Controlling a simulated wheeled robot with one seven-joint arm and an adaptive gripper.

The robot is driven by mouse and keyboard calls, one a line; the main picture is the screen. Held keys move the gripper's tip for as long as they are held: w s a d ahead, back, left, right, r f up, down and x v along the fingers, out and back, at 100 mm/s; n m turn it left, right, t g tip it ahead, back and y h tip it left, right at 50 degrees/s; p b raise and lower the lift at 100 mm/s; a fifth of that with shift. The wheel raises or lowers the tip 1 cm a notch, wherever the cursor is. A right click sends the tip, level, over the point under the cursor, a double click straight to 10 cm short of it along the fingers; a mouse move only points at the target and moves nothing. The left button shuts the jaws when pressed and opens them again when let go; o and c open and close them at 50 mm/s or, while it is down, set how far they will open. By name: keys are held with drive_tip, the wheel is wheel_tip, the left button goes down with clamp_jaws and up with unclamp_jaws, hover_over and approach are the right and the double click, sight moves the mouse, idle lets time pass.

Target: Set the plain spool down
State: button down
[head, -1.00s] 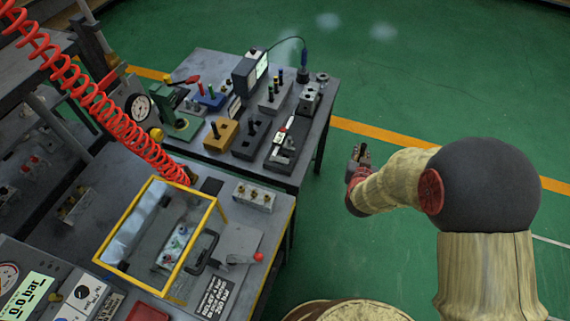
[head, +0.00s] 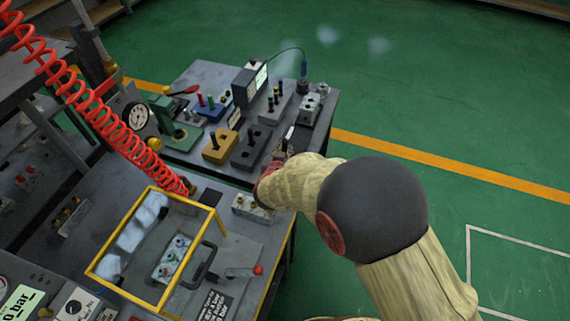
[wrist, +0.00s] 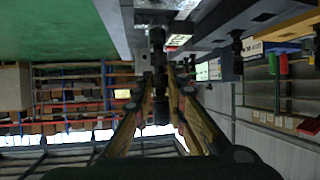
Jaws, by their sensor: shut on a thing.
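In the wrist view a dark, stepped spool (wrist: 157,42) is between the two fingertips of my gripper (wrist: 160,84), which is shut on it. I take it for the plain spool; its far end is close to a pale metal block edge, and I cannot tell whether they touch. In the head view my gripper (head: 280,158) is largely hidden by my arm, over the right side of the back bench near the dark long fixture, and the spool cannot be made out clearly there.
On the back bench (head: 322,120) stand an orange block (head: 220,149) and a dark block (head: 246,153), each with a black spool upright, a grey block with pins (head: 272,108) and a small display (head: 250,84). A yellow-framed clear box (head: 150,245) and red coiled hose (head: 120,128) are nearer.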

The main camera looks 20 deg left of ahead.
wheel_tip(320, 180, down, 6)
drive_tip(key=shift+r+b, duration=0.2)
drive_tip(key=shift+b, duration=0.65)
drive_tip(key=shift+r, duration=0.1)
drive_tip(key=c, duration=1.8)
unclamp_jaws()
drive_tip(key=p+v, duration=0.7)
drive_tip(key=v, duration=0.5)
